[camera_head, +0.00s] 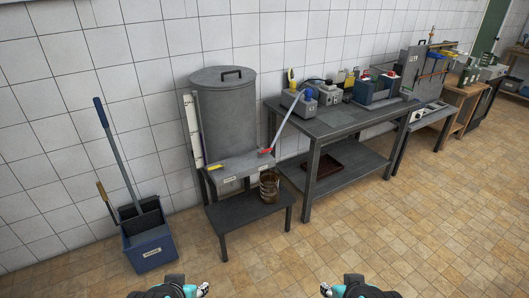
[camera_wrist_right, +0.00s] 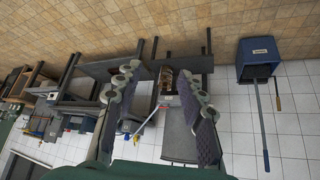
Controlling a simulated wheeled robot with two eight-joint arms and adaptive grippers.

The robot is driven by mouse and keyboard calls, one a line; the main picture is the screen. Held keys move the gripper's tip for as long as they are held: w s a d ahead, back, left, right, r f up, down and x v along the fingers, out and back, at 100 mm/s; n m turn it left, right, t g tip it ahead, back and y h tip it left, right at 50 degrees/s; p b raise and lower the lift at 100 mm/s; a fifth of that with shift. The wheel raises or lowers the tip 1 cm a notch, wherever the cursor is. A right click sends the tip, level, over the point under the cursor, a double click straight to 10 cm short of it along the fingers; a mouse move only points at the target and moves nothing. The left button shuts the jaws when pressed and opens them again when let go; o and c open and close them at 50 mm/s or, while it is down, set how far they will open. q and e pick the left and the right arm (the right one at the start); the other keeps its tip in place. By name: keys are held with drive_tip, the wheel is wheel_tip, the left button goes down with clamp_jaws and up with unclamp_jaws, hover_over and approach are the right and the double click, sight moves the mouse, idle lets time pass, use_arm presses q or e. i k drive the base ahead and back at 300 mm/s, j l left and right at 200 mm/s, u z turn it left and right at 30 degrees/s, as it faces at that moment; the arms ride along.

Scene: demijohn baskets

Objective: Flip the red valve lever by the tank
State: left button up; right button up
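The grey lidded tank (camera_head: 226,112) stands on a grey stand against the tiled wall in the head view. A red lever (camera_head: 265,151) sits at the right of the ledge below the tank, and a yellow lever (camera_head: 215,168) at its left. In the right wrist view, which is upside down, I cannot make out the red lever clearly. My left gripper (camera_head: 202,289) and right gripper (camera_head: 326,289) are at the bottom edge of the head view, away from the stand. The right wrist view shows the right gripper's fingers (camera_wrist_right: 161,72) spread with nothing between them. The left gripper's opening cannot be judged.
A wicker-covered jar (camera_head: 269,186) stands on the low shelf (camera_head: 247,213) below the red lever. A blue bucket (camera_head: 148,245) with long handles is at left. A workbench (camera_head: 333,123) with equipment stands right of the tank. The tiled floor in front is clear.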

sight(260, 153)
drive_tip(key=i+j, duration=0.15)
drive_tip(key=i, duration=0.3)
drive_tip(key=i+j, duration=0.2)
drive_tip(key=i, duration=0.2)
drive_tip(key=i+j, duration=0.15)
drive_tip(key=i, duration=0.3)
drive_tip(key=i+j+z, duration=0.1)
drive_tip(key=i, duration=0.35)
drive_tip(key=i+j, duration=0.3)
drive_tip(key=i, duration=0.15)
